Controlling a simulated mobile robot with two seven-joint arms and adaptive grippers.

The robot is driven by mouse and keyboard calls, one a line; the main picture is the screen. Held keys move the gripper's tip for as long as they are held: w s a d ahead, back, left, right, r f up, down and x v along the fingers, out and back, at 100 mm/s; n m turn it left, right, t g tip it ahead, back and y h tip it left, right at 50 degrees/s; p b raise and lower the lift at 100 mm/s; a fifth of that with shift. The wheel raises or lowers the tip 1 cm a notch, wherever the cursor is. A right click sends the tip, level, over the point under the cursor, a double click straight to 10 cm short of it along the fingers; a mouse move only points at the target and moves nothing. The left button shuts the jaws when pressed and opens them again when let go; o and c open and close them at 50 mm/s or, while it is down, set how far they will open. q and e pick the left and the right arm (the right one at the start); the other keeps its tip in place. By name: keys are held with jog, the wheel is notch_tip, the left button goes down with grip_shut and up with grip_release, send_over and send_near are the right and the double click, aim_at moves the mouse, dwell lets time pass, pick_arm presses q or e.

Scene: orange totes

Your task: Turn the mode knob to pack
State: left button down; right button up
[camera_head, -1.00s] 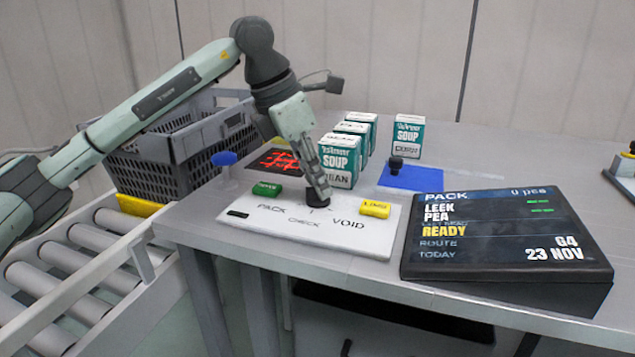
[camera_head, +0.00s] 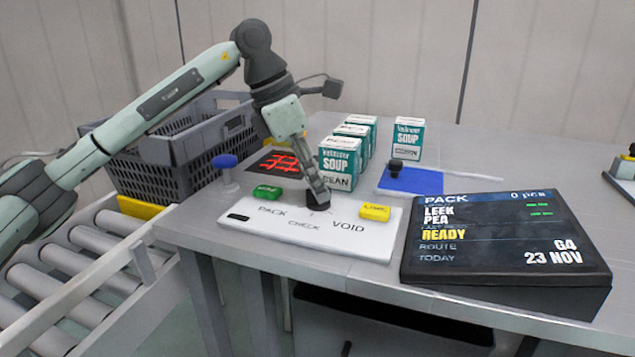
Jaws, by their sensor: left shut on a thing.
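The mode knob (camera_head: 318,200) is a small black knob on a white panel (camera_head: 268,244) marked PACK, CHECK and VOID. My left gripper (camera_head: 317,193) comes down on the knob from above, shut on it, and hides much of it. The knob's pointer is too small and covered to read. A green button (camera_head: 267,192) and a yellow button (camera_head: 375,212) sit on the panel's left and right. The tilted black screen (camera_head: 505,240) reads PACK at the top, with LEEK, PEA and READY below. My right gripper does not show.
Several soup cartons (camera_head: 340,163) stand just behind the panel. A blue pad (camera_head: 425,180) with a black-handled tool is to their right. A blue knob on a post (camera_head: 225,163) stands at the left. A grey crate (camera_head: 150,175) and roller conveyor (camera_head: 85,285) lie further left.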

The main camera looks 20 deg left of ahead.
pick_arm(q)
jog(key=c, duration=1.6)
grip_release()
jog(key=shift+o, duration=0.2)
jog(key=v, duration=1.2)
